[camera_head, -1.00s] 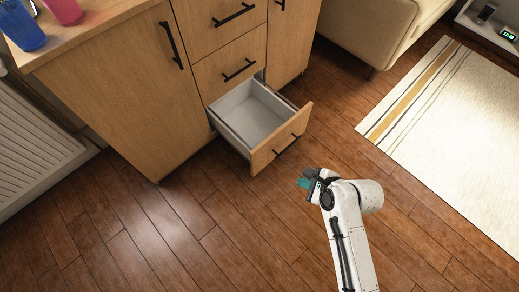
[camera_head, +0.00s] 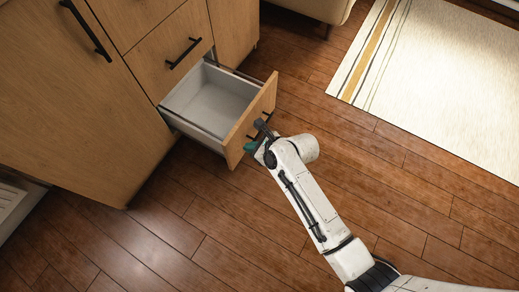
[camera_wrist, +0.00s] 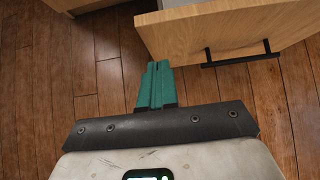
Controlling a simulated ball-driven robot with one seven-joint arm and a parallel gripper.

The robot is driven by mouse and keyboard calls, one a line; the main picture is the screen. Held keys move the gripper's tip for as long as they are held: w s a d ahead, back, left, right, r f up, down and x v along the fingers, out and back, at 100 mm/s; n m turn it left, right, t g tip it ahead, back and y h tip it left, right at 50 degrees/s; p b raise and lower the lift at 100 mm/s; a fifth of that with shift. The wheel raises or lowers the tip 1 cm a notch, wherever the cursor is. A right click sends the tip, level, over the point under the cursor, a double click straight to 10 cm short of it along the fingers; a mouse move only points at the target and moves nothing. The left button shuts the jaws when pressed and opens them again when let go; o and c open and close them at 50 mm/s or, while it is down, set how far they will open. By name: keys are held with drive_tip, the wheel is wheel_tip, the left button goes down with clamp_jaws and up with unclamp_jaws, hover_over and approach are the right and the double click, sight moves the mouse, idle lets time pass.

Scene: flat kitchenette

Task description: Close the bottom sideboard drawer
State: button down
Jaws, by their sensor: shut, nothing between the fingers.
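The bottom sideboard drawer (camera_head: 214,101) is pulled well out, and its grey inside looks empty. Its wooden front (camera_head: 252,119) carries a black bar handle, which shows clearly in the wrist view (camera_wrist: 236,61). The sideboard (camera_head: 85,110) stands at the left in the head view. In the wrist view the fingers (camera_wrist: 156,82) are together and empty, just below the front panel's edge. I cannot tell whether they touch it.
A cream striped rug (camera_head: 440,85) lies on the wooden floor at the right. A beige sofa (camera_head: 318,8) stands at the top. A white radiator (camera_head: 10,200) shows at the left edge. The floor (camera_head: 190,225) in front of the sideboard is clear.

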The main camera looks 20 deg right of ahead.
sight(230, 142)
drive_tip(key=w+a+b, duration=0.1)
drive_tip(key=w+a+f, duration=0.1)
drive_tip(key=w+a+b, duration=0.1)
drive_tip(key=w, duration=0.1)
drive_tip(key=shift+f+b, duration=0.35)
drive_tip(key=shift+w+a+r, duration=0.1)
drive_tip(key=shift+w+a, duration=0.05)
drive_tip(key=shift+w, duration=0.05)
